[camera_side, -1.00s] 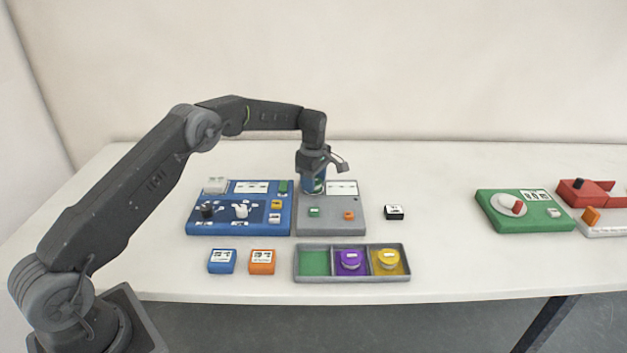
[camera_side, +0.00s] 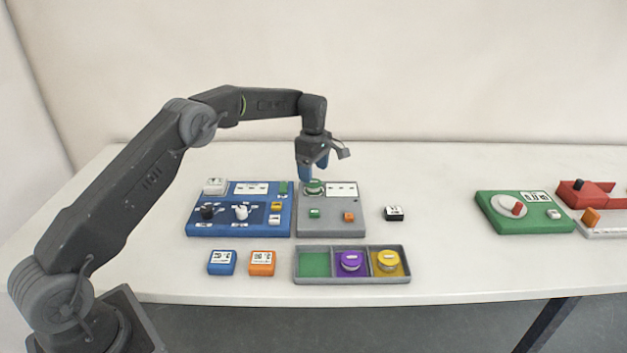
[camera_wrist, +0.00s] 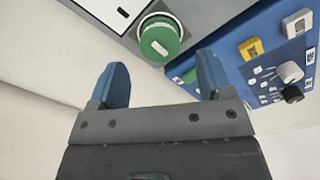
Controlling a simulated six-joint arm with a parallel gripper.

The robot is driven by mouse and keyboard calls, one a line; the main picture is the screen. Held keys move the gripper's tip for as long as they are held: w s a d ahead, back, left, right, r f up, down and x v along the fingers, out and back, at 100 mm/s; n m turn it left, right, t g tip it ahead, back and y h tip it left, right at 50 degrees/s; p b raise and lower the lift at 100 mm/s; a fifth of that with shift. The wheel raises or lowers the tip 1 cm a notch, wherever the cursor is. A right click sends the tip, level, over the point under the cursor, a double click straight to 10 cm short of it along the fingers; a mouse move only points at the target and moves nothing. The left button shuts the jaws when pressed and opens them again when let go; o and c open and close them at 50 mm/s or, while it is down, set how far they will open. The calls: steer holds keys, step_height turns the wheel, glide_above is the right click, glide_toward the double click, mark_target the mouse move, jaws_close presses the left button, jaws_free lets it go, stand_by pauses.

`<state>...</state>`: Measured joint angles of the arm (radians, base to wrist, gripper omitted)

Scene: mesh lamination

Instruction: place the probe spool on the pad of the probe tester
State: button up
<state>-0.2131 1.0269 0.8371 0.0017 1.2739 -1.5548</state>
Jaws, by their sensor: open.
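The green spool (camera_side: 314,186) sits at the back left of the grey probe tester (camera_side: 330,222), where the pad beneath it is mostly hidden. In the wrist view the spool (camera_wrist: 160,40) shows a white label on top and a pale ring around its base, on the grey tester (camera_wrist: 205,12). My gripper (camera_side: 313,176) is just above the spool in the side view, with blue fingers apart. In the wrist view my gripper (camera_wrist: 162,75) is open and empty, and its fingertips are clear of the spool.
A blue panel (camera_side: 215,231) adjoins the tester's left side. In front is a tray (camera_side: 350,280) with an empty green compartment, a purple spool (camera_side: 350,260) and a yellow spool (camera_side: 388,258).

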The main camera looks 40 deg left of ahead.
mark_target(314, 183)
steer(key=s+d+r+m+t, duration=0.1)
steer(key=s+d+r+m, duration=0.15)
steer(key=r, duration=0.65)
steer(key=s+d+r+m, duration=0.2)
steer(key=s+r, duration=0.2)
steer(key=r, duration=0.4)
steer(key=s+d+r+m+t, duration=0.25)
steer(key=s+r+m, duration=0.3)
steer(key=s, duration=0.35)
steer(key=s+d+f+m, duration=0.2)
steer(key=s+m, duration=0.1)
steer(key=s, duration=0.5)
steer(key=s+d+f+m+t, duration=0.1)
steer(key=s+d+m, duration=0.1)
steer(key=s, duration=0.6)
steer(key=s+d+f+m+t, duration=0.1)
steer(key=s+d+f+m, duration=0.1)
steer(key=s+m, duration=0.3)
steer(key=s, duration=0.3)
steer(key=shift+f, duration=0.35)
steer(key=shift+c, duration=0.5)
